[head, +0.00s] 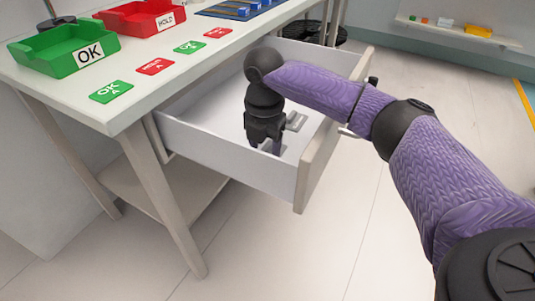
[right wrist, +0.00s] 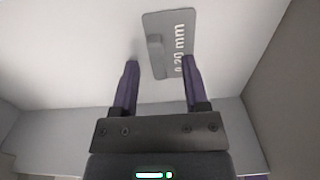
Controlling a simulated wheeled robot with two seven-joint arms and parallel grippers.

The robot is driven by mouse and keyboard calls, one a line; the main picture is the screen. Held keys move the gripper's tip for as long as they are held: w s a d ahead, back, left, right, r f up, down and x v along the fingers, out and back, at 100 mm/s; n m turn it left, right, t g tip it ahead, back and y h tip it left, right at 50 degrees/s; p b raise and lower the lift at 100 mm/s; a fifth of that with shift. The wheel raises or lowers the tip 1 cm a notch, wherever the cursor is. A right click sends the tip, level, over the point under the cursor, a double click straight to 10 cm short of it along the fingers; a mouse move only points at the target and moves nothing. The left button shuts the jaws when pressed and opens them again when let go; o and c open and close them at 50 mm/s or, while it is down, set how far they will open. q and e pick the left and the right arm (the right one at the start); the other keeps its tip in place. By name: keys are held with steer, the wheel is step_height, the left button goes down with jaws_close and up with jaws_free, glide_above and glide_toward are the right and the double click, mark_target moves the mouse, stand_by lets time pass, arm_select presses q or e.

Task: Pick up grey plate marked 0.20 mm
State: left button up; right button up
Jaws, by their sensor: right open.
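The grey plate (right wrist: 168,28) marked 0.20 mm lies flat on the white floor of the open drawer. It has a raised grey tab (right wrist: 155,52) on its left half, and the first part of its marking is partly covered by a finger. My right gripper (right wrist: 160,62) is open, its two fingers pointing down on either side of the tab, apart from it. The right finger overlaps the plate's marked side in the right wrist view. In the head view my right gripper (head: 265,147) reaches down into the drawer, partly hiding the grey plate (head: 296,122). My left gripper is out of view.
The drawer (head: 225,150) has walls close around my right gripper, with its front panel (head: 318,160) to the right. The table (head: 150,90) above holds a green OK tray (head: 65,48), a red HOLD tray (head: 140,18) and several green and red cards.

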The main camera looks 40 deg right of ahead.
steer(key=shift+c, duration=1.3)
jaws_close()
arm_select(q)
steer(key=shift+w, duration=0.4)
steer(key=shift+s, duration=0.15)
